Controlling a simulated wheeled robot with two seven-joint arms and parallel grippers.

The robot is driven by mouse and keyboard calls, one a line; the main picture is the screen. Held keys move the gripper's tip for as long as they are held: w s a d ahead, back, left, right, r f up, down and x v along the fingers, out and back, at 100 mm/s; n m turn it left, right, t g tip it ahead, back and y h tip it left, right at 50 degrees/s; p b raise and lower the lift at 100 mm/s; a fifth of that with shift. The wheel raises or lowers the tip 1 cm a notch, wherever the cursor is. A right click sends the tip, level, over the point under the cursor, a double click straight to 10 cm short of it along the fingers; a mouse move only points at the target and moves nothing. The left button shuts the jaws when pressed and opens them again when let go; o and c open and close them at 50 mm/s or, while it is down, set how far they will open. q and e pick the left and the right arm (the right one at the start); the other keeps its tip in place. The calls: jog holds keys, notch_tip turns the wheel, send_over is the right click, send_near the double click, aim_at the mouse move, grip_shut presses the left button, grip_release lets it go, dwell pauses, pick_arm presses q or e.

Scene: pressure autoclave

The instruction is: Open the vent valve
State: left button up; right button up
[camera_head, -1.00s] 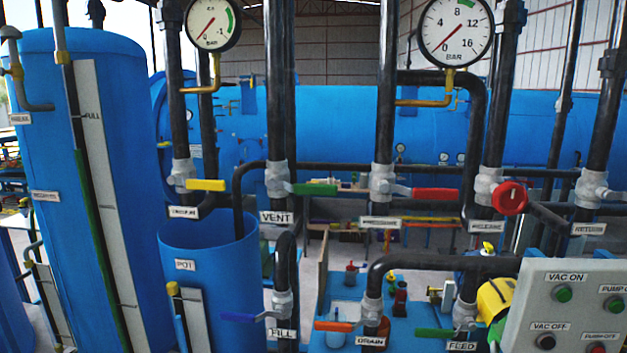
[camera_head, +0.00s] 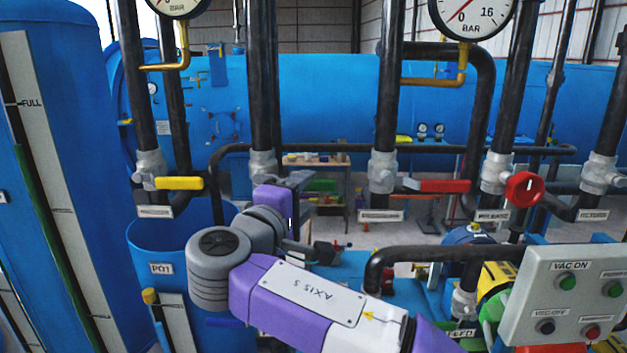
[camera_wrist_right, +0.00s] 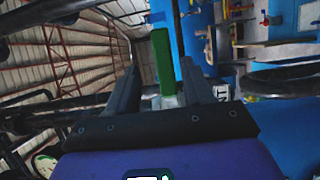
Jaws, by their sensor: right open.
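The vent valve (camera_head: 262,165) is a grey body on a black vertical pipe, left of centre in the head view. Its green lever handle (camera_wrist_right: 162,62) shows in the right wrist view, standing between the two dark fingers of my right gripper (camera_wrist_right: 160,82). The fingers are apart, with a gap on each side of the handle. A piece of that label shows in the wrist view. My left gripper is not in view.
A yellow-handled valve (camera_head: 180,183) is to the left, a red-handled valve (camera_head: 445,186) and a red knob (camera_head: 524,188) to the right. Black pipes stand close on both sides. A control panel (camera_head: 570,300) is at the lower right, a blue pot (camera_head: 150,250) at the lower left.

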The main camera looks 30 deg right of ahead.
aim_at(311, 186)
jog(key=x, duration=0.7)
jog(key=shift+w+f, duration=0.25)
jog(key=shift+w, duration=0.25)
jog(key=shift+s+d, duration=0.1)
grip_shut()
